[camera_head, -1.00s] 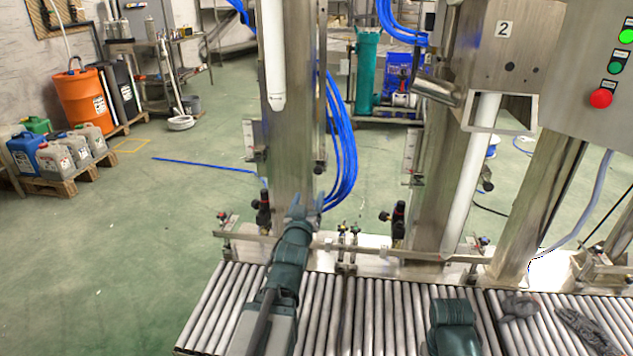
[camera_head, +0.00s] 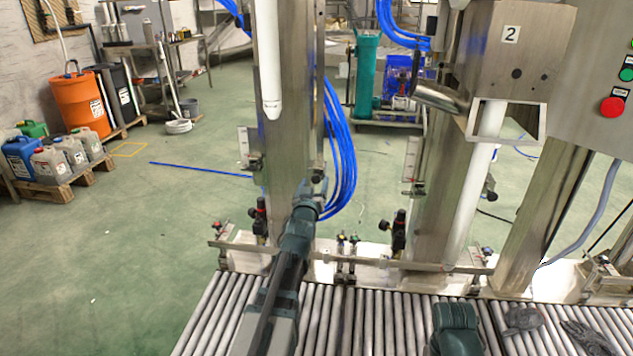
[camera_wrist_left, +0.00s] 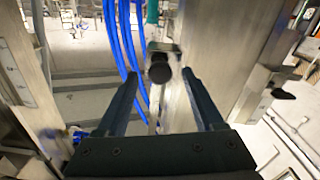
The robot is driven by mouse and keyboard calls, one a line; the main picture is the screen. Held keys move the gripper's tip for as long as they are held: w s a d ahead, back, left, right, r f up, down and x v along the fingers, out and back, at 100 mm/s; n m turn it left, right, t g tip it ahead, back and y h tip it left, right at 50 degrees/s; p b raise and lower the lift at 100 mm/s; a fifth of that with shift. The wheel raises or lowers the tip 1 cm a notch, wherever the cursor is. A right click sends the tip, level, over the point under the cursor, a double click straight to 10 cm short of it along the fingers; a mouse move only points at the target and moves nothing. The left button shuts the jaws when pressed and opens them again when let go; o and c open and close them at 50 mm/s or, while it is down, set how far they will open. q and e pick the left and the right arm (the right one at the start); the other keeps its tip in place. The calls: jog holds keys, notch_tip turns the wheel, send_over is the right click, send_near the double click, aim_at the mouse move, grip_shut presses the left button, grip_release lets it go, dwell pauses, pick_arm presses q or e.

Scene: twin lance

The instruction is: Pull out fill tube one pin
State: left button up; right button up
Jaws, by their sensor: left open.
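Fill tube one (camera_head: 271,70) is the white tube hanging in front of the left steel column (camera_head: 284,140). The pin's round black knob (camera_wrist_left: 159,72) sits on a small metal bracket in the left wrist view; a dark knob (camera_head: 317,169) shows at the column's right side in the head view. My left gripper (camera_head: 312,190) is beside that column, just below the knob. In the left wrist view its two fingers (camera_wrist_left: 160,80) are apart, with the knob between or just beyond their tips; I cannot tell the exact depth. Nothing is gripped. The right gripper is not visible, only part of my right arm.
Blue hoses (camera_head: 340,150) hang close to the right of the left column. A rail (camera_head: 350,258) with clamps runs behind the roller conveyor (camera_head: 340,320). The second white tube (camera_head: 471,185) stands at the right. Dark gloves (camera_head: 522,319) lie on the rollers.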

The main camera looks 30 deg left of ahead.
pick_arm(q)
jog(key=shift+w+a, duration=0.15)
jog(key=shift+w, duration=0.25)
grip_shut()
dwell(1.2)
